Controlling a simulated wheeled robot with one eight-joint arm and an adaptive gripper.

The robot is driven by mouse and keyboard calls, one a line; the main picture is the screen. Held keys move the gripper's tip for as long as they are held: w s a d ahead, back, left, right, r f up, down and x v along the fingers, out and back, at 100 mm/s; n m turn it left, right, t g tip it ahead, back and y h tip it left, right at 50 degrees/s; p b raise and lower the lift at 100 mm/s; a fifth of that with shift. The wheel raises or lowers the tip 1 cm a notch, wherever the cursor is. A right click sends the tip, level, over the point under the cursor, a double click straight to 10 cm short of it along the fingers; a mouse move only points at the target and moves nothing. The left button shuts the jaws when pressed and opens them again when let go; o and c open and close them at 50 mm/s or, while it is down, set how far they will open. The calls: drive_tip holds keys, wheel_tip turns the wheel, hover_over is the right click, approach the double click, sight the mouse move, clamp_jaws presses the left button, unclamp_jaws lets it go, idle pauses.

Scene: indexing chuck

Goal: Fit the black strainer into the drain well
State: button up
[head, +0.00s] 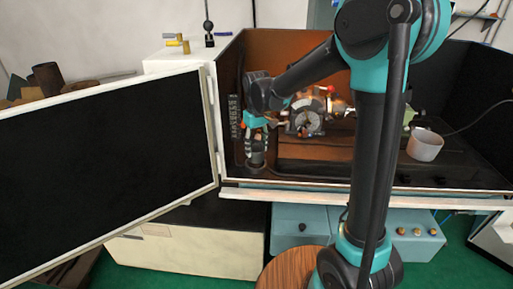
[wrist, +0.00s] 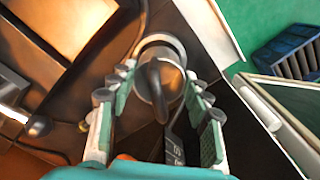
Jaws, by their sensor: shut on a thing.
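The dark strainer (wrist: 158,82) has a round body and a black, upright, curved handle. In the wrist view it sits between the fingers of my gripper (wrist: 158,76), which is shut on it. In the head view my gripper (head: 257,138) points down at the left end of the machine enclosure, with the dark strainer (head: 257,159) below its fingers. I cannot make out the drain well apart from the strainer. Whether the strainer's lower end is in the well or above it is hidden.
The open door (head: 105,150) stands at the left of the enclosure. A chuck unit (head: 305,118) is right of my gripper. A white cup (head: 425,146) stands farther right. The enclosure's front sill (head: 300,190) is close to my gripper.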

sight(257, 155)
drive_tip(key=shift+f, duration=2.05)
drive_tip(key=o, duration=1.3)
drive_tip(key=shift+c, duration=0.2)
wheel_tip(257, 155, up, 12)
drive_tip(key=shift+r, duration=0.1)
drive_tip(key=s+d+f+m+t, duration=0.2)
drive_tip(key=s+d+f+m, duration=0.1)
drive_tip(key=s+d+f, duration=0.4)
drive_tip(key=s+d+f+m+t, duration=0.2)
drive_tip(key=s+d+f, duration=0.6)
drive_tip(key=d, duration=0.8)
drive_tip(key=s+m, duration=0.2)
drive_tip(key=s, duration=0.1)
drive_tip(key=shift+s+d+f, duration=0.2)
drive_tip(key=shift+s+f, duration=0.05)
drive_tip(key=shift+s, duration=0.15)
